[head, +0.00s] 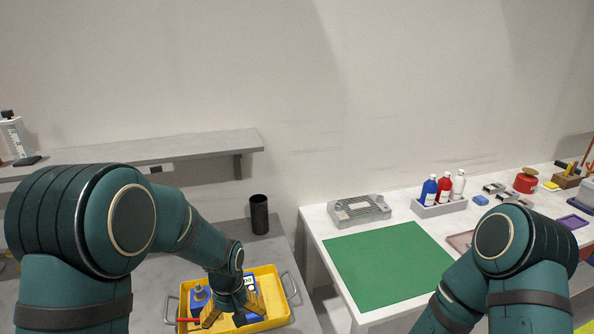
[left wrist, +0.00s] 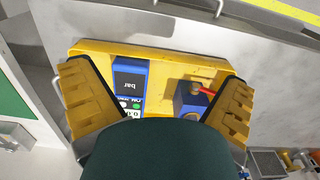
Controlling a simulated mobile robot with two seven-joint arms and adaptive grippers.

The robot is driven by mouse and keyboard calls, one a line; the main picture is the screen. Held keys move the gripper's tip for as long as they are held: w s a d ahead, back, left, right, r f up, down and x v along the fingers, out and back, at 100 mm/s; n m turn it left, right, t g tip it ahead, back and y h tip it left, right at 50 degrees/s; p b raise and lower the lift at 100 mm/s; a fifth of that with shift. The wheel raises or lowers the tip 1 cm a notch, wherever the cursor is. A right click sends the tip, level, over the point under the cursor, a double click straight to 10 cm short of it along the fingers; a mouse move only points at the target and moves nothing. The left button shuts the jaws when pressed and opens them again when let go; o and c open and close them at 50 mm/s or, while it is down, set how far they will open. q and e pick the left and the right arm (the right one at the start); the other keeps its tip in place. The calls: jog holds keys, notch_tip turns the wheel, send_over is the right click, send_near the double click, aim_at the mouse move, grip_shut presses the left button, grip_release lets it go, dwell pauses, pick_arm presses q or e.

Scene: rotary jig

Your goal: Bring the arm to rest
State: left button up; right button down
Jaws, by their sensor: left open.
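My left gripper (head: 230,312) is open, pointing down over a yellow tray (head: 268,270) on the grey bench at the lower left. In the left wrist view its yellow fingers (left wrist: 158,105) are spread wide with nothing between the tips that I can see held. The tray holds a blue gauge box (left wrist: 130,78) with a dark display reading "bar", and a blue block with a red lever (left wrist: 190,98). How high the fingers are above the tray is hard to tell. My right arm shows at the lower right; its gripper is out of view.
The white table at right carries a green mat (head: 388,265), a grey metal fixture (head: 359,209) and a bottle rack (head: 440,209). A gap separates bench and table.

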pick_arm(q)
jog(key=s+d+f+t+h+b, duration=0.1)
jog(key=s+d+f+h, duration=0.1)
jog(key=s+f, duration=0.5)
jog(key=s+d+f+m+t+h+b, duration=0.1)
jog(key=s+d+f+h+b, duration=0.1)
jog(key=s+f, duration=0.6)
notch_tip(320, 180, down, 3)
jog(key=shift+s+d+r+m, duration=0.1)
jog(key=shift+s+d+m, duration=0.1)
jog(key=shift+s+m, duration=0.1)
pick_arm(e)
jog(key=f, duration=0.2)
jog(key=s+f, duration=0.1)
jog(key=shift+s+a+f, duration=0.1)
jog(key=shift+f, duration=0.25)
pick_arm(q)
jog(key=shift+w, duration=0.1)
